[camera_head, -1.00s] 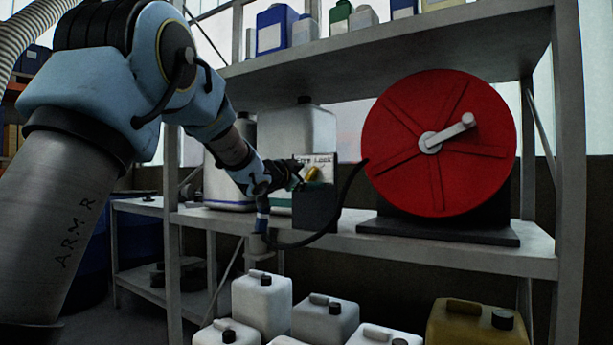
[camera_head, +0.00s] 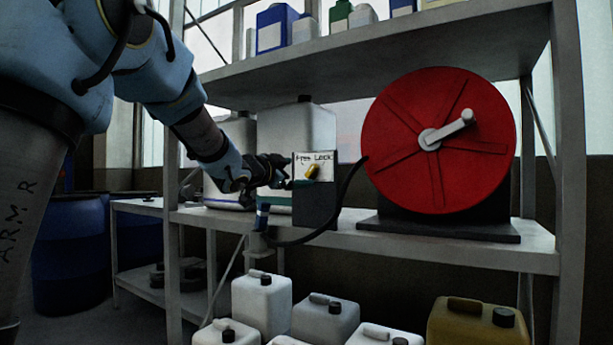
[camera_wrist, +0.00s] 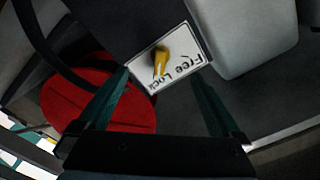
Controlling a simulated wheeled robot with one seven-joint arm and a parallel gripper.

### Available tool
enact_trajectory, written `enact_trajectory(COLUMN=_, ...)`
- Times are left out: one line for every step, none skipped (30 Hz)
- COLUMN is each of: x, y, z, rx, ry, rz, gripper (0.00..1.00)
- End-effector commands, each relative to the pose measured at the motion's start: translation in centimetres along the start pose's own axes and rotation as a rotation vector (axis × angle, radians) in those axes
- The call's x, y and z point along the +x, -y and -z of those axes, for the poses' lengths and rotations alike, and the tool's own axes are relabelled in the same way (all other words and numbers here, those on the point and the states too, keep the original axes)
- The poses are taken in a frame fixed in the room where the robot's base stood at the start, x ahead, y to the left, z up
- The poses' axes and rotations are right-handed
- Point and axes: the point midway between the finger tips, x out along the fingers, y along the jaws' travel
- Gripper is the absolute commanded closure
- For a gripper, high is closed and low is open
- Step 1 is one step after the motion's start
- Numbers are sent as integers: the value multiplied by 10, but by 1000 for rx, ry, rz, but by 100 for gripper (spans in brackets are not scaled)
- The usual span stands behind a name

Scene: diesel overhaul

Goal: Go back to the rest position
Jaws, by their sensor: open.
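My gripper (camera_head: 290,176) is at the end of my arm at the left of the head view, just left of a dark box (camera_head: 315,207) on the middle shelf. The box carries a white plate lettered "Free" and "Lock" (camera_head: 326,160), with a small yellow lever (camera_head: 313,171) on it. In the wrist view my gripper (camera_wrist: 160,85) has its two green fingers spread wide, with nothing between them. The yellow lever (camera_wrist: 161,62) and the plate (camera_wrist: 186,66) lie beyond the fingertips. I cannot tell the exact gap.
A red hose reel (camera_head: 440,142) stands right of the box, with a black hose (camera_head: 345,200) running to a nozzle (camera_head: 262,217) at the shelf edge. White jugs (camera_head: 300,150) stand behind my forearm. Shelf uprights and the upper shelf (camera_head: 400,65) bound the space.

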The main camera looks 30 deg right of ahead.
Motion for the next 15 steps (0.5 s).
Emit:
enact_trajectory(x=-5, y=0, z=0, rx=0, ry=0, rz=0, gripper=0)
enact_trajectory(x=-6, y=0, z=-1, rx=0, ry=1, rz=0, gripper=0)
enact_trajectory(x=-8, y=0, z=0, rx=0, ry=1, rz=0, gripper=0)
enact_trajectory(x=-9, y=0, z=0, rx=0, ry=1, rz=0, gripper=0)
enact_trajectory(x=-9, y=0, z=0, rx=0, ry=0, rz=0, gripper=0)
enact_trajectory(x=-9, y=0, z=0, rx=0, ry=0, rz=0, gripper=0)
enact_trajectory(x=-9, y=0, z=0, rx=0, ry=1, rz=0, gripper=0)
enact_trajectory(x=-9, y=0, z=0, rx=0, ry=1, rz=0, gripper=0)
enact_trajectory(x=-9, y=0, z=0, rx=0, ry=1, rz=0, gripper=0)
enact_trajectory(x=-9, y=0, z=0, rx=0, ry=1, rz=0, gripper=0)
enact_trajectory(x=-9, y=0, z=0, rx=0, ry=1, rz=0, gripper=0)
enact_trajectory(x=-9, y=0, z=0, rx=0, ry=1, rz=0, gripper=0)
enact_trajectory(x=-9, y=0, z=0, rx=0, ry=1, rz=0, gripper=0)
enact_trajectory(x=-9, y=0, z=0, rx=0, ry=1, rz=0, gripper=0)
enact_trajectory(x=-9, y=0, z=0, rx=0, ry=1, rz=0, gripper=0)
